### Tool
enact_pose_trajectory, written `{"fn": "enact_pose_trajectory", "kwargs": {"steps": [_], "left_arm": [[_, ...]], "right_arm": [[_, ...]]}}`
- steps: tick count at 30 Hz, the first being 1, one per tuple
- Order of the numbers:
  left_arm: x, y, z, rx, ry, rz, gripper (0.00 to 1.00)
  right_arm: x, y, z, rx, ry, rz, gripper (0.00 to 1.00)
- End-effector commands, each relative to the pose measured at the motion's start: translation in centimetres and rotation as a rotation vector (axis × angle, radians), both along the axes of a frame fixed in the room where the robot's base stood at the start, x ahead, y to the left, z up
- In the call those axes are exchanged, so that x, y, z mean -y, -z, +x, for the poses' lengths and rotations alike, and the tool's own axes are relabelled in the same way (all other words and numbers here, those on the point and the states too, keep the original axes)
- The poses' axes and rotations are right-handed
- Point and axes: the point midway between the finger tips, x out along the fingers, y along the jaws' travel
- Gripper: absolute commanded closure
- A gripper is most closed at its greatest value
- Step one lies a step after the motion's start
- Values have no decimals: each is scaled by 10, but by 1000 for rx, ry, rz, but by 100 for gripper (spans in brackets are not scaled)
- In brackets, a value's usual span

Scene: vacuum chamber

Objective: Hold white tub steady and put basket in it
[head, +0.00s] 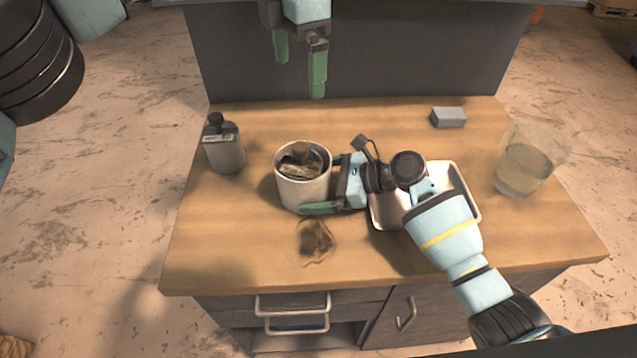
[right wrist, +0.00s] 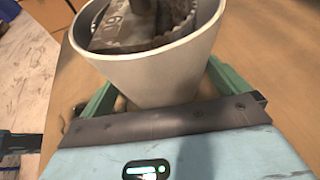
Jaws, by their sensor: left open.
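The white tub (head: 303,190) stands upright on the wooden table, left of the middle; it also fills the top of the right wrist view (right wrist: 160,75). Inside it sits a dark brown piece with an upright knob (head: 300,160), its top about level with the rim; I cannot tell for sure that this is the basket. My right gripper (head: 328,184) reaches in from the right, one green finger on each side of the tub, shut on its wall. My left gripper (head: 299,70) is open and empty, high beyond the tub near the table's back edge.
A grey bottle (head: 224,150) stands left of the tub. A pale tray (head: 463,182) lies partly under my right arm. A clear beaker (head: 523,168) stands at the right, a grey block (head: 448,117) at the back right. A dark stain (head: 315,240) marks the table in front.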

Motion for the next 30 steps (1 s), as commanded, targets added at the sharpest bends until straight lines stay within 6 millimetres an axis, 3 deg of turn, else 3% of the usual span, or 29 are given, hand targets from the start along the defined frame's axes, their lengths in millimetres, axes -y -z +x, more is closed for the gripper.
{"fn": "enact_pose_trajectory", "kwargs": {"steps": [8,21,30], "left_arm": [[0,0,0,0,0,0,0],[0,0,0,0,0,0,0],[0,0,0,0,0,0,0]], "right_arm": [[14,-5,-3,-1,1,-1,0],[86,-36,-22,2,1,-2,0],[107,-45,-27,-1,-1,-1,0]]}}
